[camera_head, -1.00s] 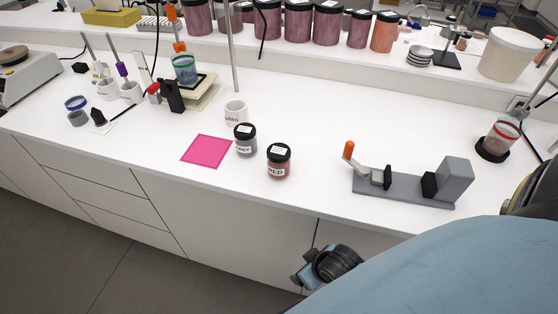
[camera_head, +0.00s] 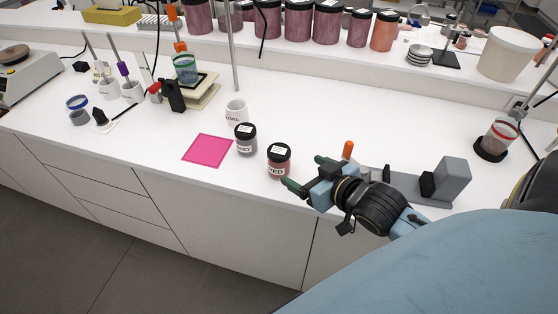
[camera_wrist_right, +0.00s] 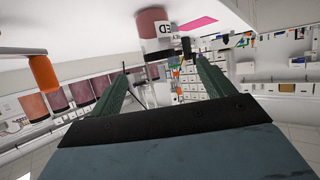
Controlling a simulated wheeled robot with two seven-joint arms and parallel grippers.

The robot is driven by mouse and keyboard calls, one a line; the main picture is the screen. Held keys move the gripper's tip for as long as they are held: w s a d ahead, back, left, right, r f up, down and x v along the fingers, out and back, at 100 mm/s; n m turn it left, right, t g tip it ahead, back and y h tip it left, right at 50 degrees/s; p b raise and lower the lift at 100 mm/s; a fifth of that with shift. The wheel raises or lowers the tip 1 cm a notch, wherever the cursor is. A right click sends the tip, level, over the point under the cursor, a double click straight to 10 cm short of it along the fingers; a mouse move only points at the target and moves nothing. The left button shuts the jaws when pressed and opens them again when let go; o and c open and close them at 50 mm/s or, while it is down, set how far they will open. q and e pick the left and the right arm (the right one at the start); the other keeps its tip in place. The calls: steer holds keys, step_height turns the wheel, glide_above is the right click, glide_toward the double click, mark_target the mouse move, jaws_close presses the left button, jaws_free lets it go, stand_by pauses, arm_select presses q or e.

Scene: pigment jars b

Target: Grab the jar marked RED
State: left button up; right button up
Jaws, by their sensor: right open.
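The jar marked RED (camera_head: 279,163) stands upright on the white counter, with a black lid and a white label reading RED. It also shows upside down in the right wrist view (camera_wrist_right: 152,24), beyond the fingers. My right gripper (camera_head: 305,175) is open and empty just right of the jar, its two green fingers pointing toward it. In the right wrist view the fingers (camera_wrist_right: 162,82) are spread apart with nothing between them. A grey jar (camera_head: 246,140) with a black lid stands behind and left of the RED jar. My left gripper is not in view.
A pink mat (camera_head: 208,151) lies left of the jars. A white cup (camera_head: 236,112) stands behind the grey jar. The counter's front edge is close.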

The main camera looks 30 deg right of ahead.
mark_target(285, 159)
steer(key=x, duration=0.8)
steer(key=shift+r, duration=0.2)
steer(key=shift+b+x, duration=0.35)
steer(key=shift+x, duration=2.4)
steer(key=shift+w+d+r, duration=0.1)
steer(key=shift+d+r, duration=0.05)
steer(key=shift+d, duration=0.05)
steer(key=shift+c, duration=0.4)
steer(key=c, duration=1)
steer(key=shift+r, duration=0.1)
steer(key=shift+c, duration=0.2)
